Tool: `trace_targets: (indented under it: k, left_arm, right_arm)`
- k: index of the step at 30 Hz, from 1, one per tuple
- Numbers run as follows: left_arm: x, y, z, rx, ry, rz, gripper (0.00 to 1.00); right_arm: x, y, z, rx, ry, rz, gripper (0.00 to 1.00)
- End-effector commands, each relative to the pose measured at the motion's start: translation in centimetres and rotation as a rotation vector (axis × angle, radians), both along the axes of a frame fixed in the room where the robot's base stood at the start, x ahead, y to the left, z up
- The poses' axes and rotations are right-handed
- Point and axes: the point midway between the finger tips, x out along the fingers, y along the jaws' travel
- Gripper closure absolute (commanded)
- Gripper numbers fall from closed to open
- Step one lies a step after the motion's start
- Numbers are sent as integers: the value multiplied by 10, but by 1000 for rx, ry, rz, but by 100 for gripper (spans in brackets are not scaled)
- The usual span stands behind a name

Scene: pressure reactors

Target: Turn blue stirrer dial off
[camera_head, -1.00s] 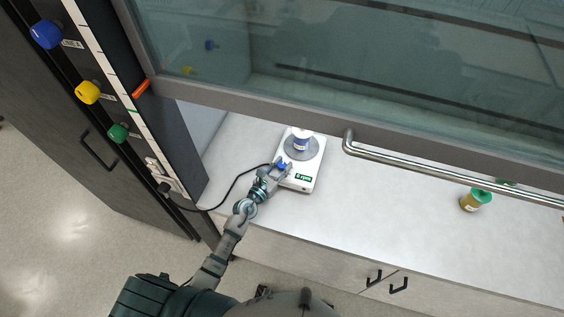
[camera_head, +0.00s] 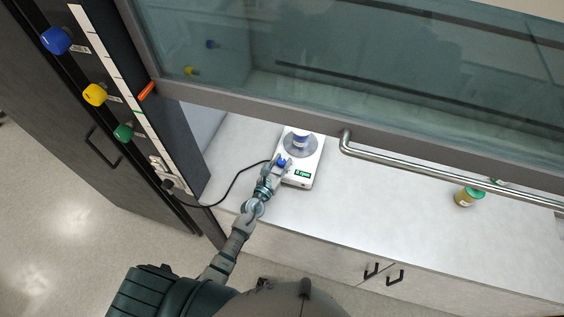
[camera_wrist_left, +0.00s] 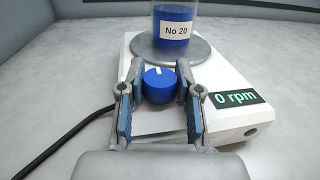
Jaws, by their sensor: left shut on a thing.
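The blue stirrer dial (camera_wrist_left: 160,86) sits on the front left corner of the white stirrer (camera_wrist_left: 228,92). A white mark shows on top of the dial. The stirrer's green display (camera_wrist_left: 236,97) reads 0 rpm. My left gripper (camera_wrist_left: 157,100) has one finger on each side of the dial and is shut on it. In the head view my left gripper (camera_head: 277,166) reaches over the stirrer's left side and partly covers the dial (camera_head: 281,161). A vessel of blue liquid labelled No 20 (camera_wrist_left: 175,28) stands on the round plate. My right gripper is not in view.
A black cable (camera_head: 232,188) runs from the stirrer to the left. The raised glass sash (camera_head: 350,60) and its metal handle (camera_head: 430,171) hang over the bench. A green-lidded jar (camera_head: 467,196) stands at the right. The bench between is clear.

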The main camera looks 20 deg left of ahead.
Motion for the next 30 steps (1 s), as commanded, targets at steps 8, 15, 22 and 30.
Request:
trace_targets:
  k: [8, 15, 22, 30]
  left_arm:
    - [0, 0, -1, 0, 2, -1, 40]
    - [-6, 1, -1, 1, 3, -1, 40]
    - [-49, 11, -3, 3, 4, -2, 40]
    - [-101, 22, -3, 4, 5, -3, 40]
  right_arm:
    - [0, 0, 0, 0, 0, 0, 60]
    - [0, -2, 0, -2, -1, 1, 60]
    - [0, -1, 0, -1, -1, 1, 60]
    - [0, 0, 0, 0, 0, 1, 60]
